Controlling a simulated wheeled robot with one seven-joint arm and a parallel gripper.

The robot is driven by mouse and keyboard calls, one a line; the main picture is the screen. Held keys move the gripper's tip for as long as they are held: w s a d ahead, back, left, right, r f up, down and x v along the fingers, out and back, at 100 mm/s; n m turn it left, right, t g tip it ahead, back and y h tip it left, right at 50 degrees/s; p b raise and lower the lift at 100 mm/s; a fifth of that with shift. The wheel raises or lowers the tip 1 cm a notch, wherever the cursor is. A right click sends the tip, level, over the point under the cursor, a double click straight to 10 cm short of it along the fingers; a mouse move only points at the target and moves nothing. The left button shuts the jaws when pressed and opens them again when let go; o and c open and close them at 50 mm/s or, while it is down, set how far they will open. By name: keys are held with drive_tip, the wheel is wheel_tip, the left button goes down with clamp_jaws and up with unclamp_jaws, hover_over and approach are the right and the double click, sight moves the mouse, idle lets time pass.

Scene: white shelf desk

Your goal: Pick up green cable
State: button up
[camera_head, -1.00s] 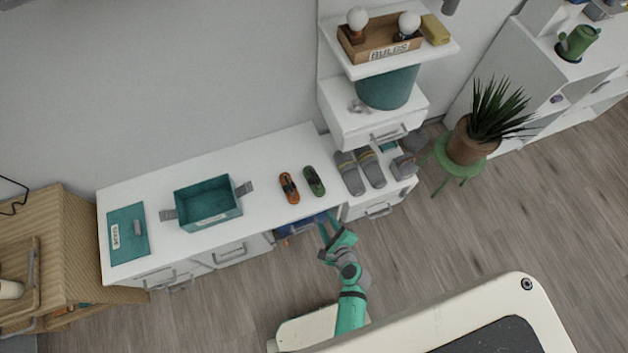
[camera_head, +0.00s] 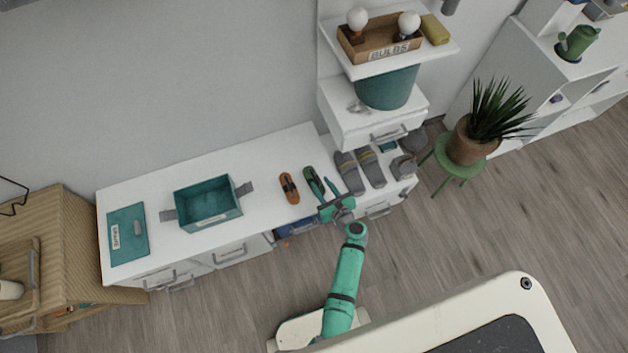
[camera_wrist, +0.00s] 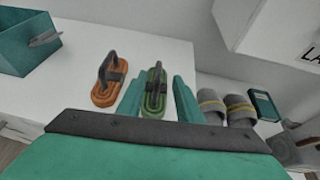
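The green cable (camera_head: 313,180) is a coiled bundle with a dark tie, lying on the white desk top near its right end. In the wrist view the green cable (camera_wrist: 154,92) lies ahead, between the two teal fingers of my gripper (camera_wrist: 157,100). My gripper (camera_head: 327,190) is open, with its fingers reaching over the desk's front edge beside the cable. In the head view it hides part of the cable's near end. Contact with the cable cannot be told.
An orange cable (camera_head: 289,187) lies just left of the green one. A teal box (camera_head: 208,205) with grey handles and a teal lid (camera_head: 128,234) are further left. Grey slippers (camera_head: 348,172) sit right of the cable, below a white drawer unit (camera_head: 345,125).

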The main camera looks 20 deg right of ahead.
sight(315, 177)
drive_tip(key=x, duration=0.5)
drive_tip(key=shift+a, duration=0.15)
drive_tip(key=shift+s, duration=0.1)
clamp_jaws()
